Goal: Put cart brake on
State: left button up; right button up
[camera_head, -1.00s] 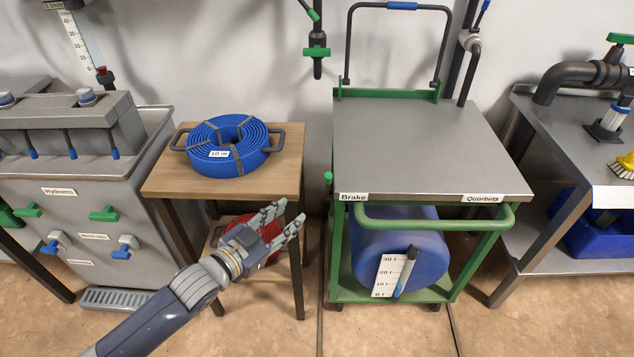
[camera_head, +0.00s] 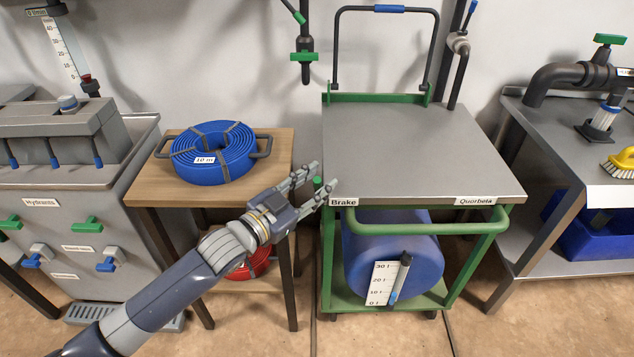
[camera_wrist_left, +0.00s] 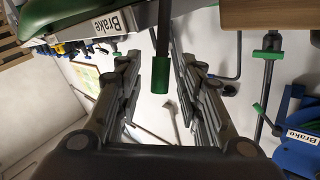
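The green cart (camera_head: 423,151) has a grey top and a "Brake" label (camera_head: 343,202) at its front left corner. The brake lever's green knob (camera_head: 317,181) sits just left of that label. My left gripper (camera_head: 325,180) is at the knob, fingers pointing right toward the cart corner. In the left wrist view, the green grip (camera_wrist_left: 160,75) on a dark rod stands between the two spread fingers, with gaps on both sides. The gripper is open there. My right gripper is not in view.
A small wooden table (camera_head: 160,183) with a blue hose coil (camera_head: 213,153) stands left of the cart, close to my left arm. A red coil (camera_head: 254,263) lies on its lower shelf. A metal bench (camera_head: 505,230) stands to the right.

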pick_arm(q)
jog(key=shift+w+d, duration=0.25)
jog(key=shift+w, duration=0.05)
grip_shut()
jog(key=shift+s+f, duration=0.1)
